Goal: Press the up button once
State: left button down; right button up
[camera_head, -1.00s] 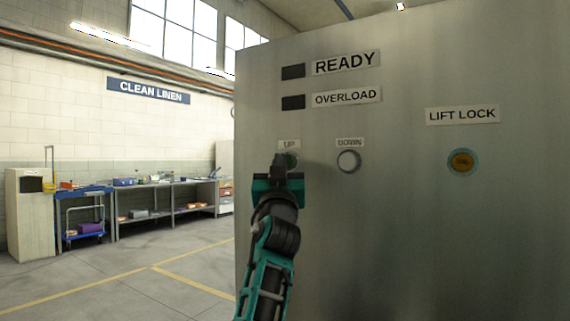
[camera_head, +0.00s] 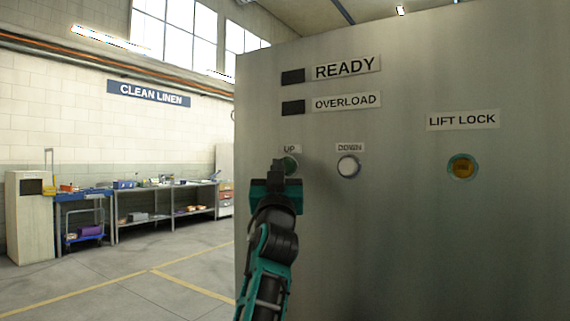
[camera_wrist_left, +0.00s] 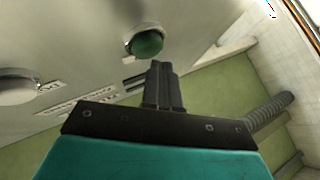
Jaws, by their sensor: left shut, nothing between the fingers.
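The green UP button (camera_head: 290,163) is on the grey panel under its "UP" label, partly covered by my left gripper in the head view. It shows whole as a green dome in a pale ring in the left wrist view (camera_wrist_left: 146,43). My left gripper (camera_head: 279,168) is shut and empty. In the left wrist view its fingertips (camera_wrist_left: 160,66) lie just below the button in the picture, with a small gap between them. The button looks unlit. My right gripper is not in view.
Workbenches (camera_head: 165,205) stand far off at left. Open floor lies between.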

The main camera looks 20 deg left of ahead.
pick_arm(q)
jog(key=shift+s, duration=0.3)
jog(key=shift+s, duration=0.1)
jog(key=shift+s+a+p, duration=0.2)
jog(key=shift+s+p, duration=0.6)
jog(key=shift+s, duration=0.4)
jog(key=shift+s+a+p, duration=0.15)
jog(key=shift+s+p, duration=0.6)
jog(key=shift+s, duration=0.45)
